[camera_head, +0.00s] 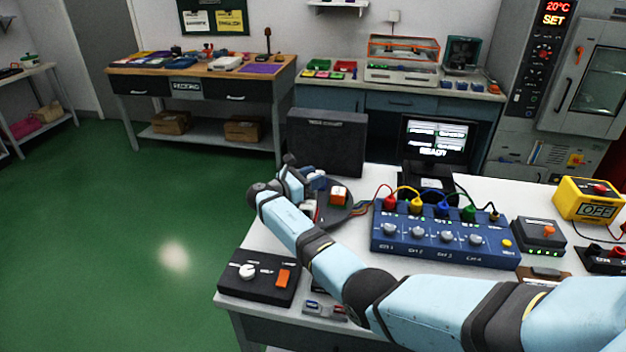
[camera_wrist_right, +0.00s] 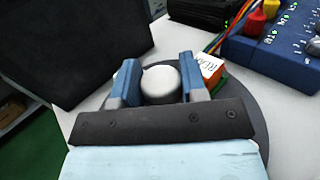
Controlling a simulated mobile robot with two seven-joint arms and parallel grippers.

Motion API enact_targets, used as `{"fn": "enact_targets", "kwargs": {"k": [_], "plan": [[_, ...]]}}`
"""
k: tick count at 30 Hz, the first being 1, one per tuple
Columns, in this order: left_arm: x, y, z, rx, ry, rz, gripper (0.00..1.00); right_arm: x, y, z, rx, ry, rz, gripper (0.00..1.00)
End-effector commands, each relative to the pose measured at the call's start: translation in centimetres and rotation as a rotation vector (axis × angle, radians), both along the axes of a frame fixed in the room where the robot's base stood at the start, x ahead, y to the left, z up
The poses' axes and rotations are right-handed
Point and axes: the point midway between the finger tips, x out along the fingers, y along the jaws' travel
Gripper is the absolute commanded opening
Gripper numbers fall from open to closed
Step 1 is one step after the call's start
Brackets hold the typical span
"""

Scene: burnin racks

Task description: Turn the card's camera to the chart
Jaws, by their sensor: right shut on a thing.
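My right gripper (camera_head: 308,180) reaches over a dark round plate (camera_head: 352,213) near the table's far left edge. In the right wrist view its two blue fingers (camera_wrist_right: 160,68) stand on either side of a pale round knob (camera_wrist_right: 160,86) and are shut on it. An orange and white block with lettering (camera_head: 338,196) is just right of the fingers; it also shows in the wrist view (camera_wrist_right: 211,69). A coloured ribbon of wires runs from near it. A black upright panel with small lettering (camera_head: 327,145) stands behind; I cannot tell a chart pattern or the camera's facing. My left gripper is out of view.
A blue box with knobs and coloured plugs (camera_head: 445,236) stands right of the plate. A monitor (camera_head: 436,140) is behind it. A black switch box (camera_head: 258,276) sits at the front left. A yellow box reading OFF (camera_head: 590,200) is far right.

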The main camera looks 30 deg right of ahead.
Motion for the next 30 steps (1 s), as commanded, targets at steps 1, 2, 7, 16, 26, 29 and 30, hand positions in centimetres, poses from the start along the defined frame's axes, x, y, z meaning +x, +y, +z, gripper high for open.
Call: {"fn": "enact_targets", "kwargs": {"k": [1,2,7,16,26,29,30], "plan": [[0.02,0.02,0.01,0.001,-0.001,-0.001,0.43,0.04,-0.07,0.06,-0.001,-0.001,-0.005,0.0],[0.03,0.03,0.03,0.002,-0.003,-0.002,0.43,0.03,-0.07,0.06,-0.001,-0.001,-0.008,0.0],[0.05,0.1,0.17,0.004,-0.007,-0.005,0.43,0.0,-0.07,0.06,-0.001,0.0,-0.014,0.0],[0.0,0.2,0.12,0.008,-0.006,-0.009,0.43,0.01,-0.08,0.07,-0.001,-0.001,-0.014,0.0],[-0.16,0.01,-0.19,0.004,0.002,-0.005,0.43,0.0,-0.04,0.04,0.0,0.0,-0.013,0.65],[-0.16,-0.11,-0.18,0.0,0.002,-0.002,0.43,0.0,0.12,0.02,0.0,0.0,-0.013,0.65],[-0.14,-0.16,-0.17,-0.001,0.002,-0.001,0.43,0.0,0.35,0.01,0.0,0.0,-0.012,0.65]]}}
